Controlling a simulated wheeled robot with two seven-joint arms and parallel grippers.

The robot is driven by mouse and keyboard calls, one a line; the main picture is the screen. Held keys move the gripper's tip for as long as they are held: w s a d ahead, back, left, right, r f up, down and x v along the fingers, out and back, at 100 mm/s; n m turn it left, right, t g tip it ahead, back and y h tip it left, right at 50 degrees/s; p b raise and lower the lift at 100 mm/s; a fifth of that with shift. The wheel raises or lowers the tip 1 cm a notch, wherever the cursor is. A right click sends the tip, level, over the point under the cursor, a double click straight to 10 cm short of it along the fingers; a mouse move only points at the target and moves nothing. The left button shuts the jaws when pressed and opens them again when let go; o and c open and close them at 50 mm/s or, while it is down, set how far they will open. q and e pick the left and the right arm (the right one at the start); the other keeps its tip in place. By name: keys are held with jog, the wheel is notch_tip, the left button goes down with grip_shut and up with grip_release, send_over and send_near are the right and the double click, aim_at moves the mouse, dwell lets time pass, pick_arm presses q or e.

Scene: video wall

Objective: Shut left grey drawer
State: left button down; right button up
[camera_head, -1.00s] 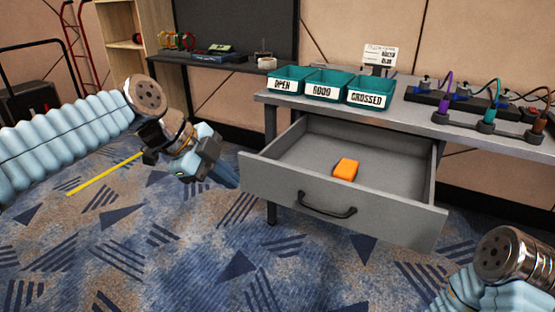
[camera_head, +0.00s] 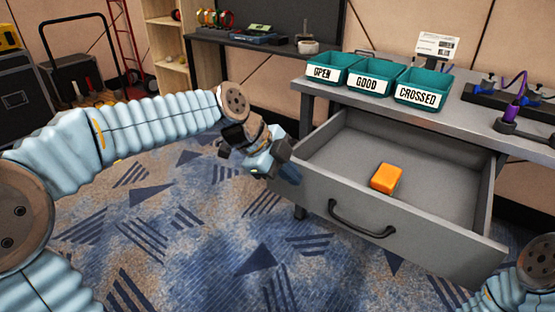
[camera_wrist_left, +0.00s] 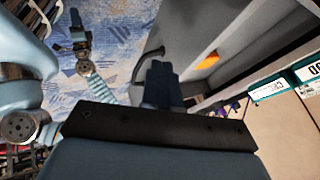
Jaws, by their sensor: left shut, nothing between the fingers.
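The grey drawer (camera_head: 395,222) is pulled well out below the grey workbench, with a black bar handle (camera_head: 361,218) on its front. An orange block (camera_head: 386,178) lies inside it. My left gripper (camera_head: 291,174) is shut and empty, at the left end of the drawer front; whether it touches is not clear. In the left wrist view the shut fingers (camera_wrist_left: 162,84) point toward the drawer front (camera_wrist_left: 185,35), beside the handle (camera_wrist_left: 148,54).
Three teal bins (camera_head: 371,78) labelled open, good and crossed stand on the workbench (camera_head: 463,110). A purple cable stand (camera_head: 514,117) is at the right. A dark side table (camera_head: 270,47) stands behind. Patterned carpet (camera_head: 200,240) in front is clear.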

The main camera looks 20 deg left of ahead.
aim_at(317, 180)
pick_arm(q)
jog(key=w+d, duration=0.1)
jog(key=w+f+p, duration=0.1)
jog(key=w, duration=0.1)
jog(key=shift+d+f, duration=0.1)
jog(key=shift+d, duration=0.25)
jog(key=shift+w+d, duration=0.2)
jog(key=shift+w, duration=0.45)
pick_arm(e)
jog(key=shift+a+r, duration=0.15)
jog(key=shift+r, duration=0.3)
pick_arm(q)
jog(key=shift+w, duration=0.15)
